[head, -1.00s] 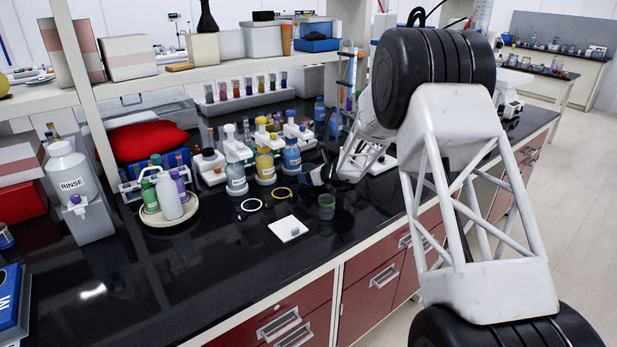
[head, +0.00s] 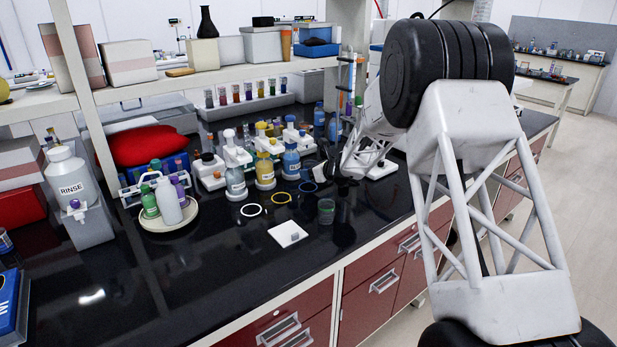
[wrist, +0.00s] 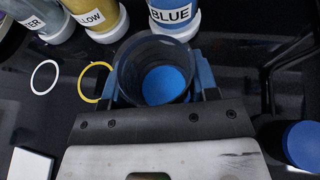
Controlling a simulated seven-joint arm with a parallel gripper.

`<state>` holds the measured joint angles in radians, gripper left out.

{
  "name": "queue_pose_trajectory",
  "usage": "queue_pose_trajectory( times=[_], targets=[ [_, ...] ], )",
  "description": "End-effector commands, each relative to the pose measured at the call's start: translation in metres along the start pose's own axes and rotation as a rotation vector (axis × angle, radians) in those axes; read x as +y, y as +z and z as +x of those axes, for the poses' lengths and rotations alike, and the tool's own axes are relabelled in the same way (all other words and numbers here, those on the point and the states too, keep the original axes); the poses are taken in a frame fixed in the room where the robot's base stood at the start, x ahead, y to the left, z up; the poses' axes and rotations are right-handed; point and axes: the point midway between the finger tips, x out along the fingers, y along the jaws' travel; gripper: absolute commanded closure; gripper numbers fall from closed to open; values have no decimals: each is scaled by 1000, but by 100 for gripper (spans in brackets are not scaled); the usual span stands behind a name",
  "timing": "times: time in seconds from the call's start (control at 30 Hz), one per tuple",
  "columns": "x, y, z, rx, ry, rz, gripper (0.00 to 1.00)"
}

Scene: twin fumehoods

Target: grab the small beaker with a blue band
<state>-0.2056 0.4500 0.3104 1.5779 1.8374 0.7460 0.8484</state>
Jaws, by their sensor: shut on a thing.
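In the wrist view a clear round beaker (wrist: 150,62) stands between the two blue fingers of my gripper (wrist: 159,80). The fingers press on its sides, and a blue round patch shows inside it. Its outer band is hidden from this angle. In the head view my gripper (head: 326,166) is a small dark shape in front of the blue-labelled bottle, and the held beaker is hard to make out. A blue ring (head: 308,187) lies on the bench just below it.
Bottles labelled yellow (head: 265,170) and blue (head: 291,162) stand close behind. A greenish glass vessel (head: 326,211) and a white tile (head: 287,234) are in front. White (head: 251,210) and yellow (head: 281,198) rings lie flat.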

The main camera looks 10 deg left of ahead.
Motion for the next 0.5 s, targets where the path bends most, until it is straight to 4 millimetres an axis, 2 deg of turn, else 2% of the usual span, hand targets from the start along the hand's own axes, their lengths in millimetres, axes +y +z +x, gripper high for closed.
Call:
queue_pose_trajectory(
  times=[0.5],
  targets=[
    [-1,-41,-96,1,-2,2,74]
  ],
)
